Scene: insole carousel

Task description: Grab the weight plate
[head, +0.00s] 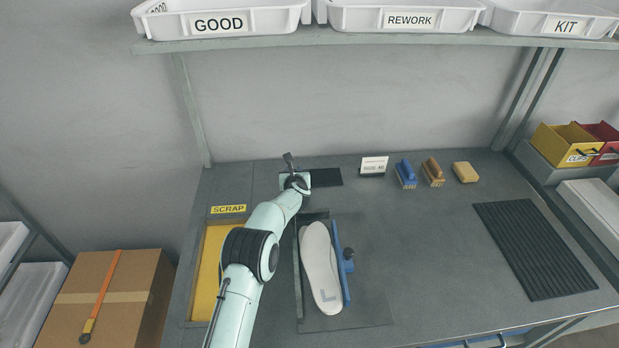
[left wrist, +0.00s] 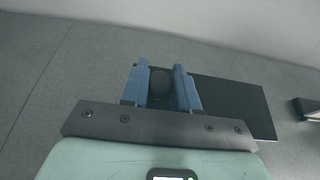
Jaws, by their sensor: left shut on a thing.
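My left gripper (left wrist: 161,78) is at the back of the bench. I cannot tell whether the held thing touches the pad. In the head view my left arm hides most of the grip. My right gripper is not in view.
A white insole (head: 320,268) lies beside a blue bar (head: 341,262) on a dark mat. A yellow scrap bin (head: 209,265) is left of my arm. Brushes (head: 405,173), a yellow block (head: 465,172) and a small sign (head: 374,166) stand at the back. White trays (head: 405,18) sit overhead.

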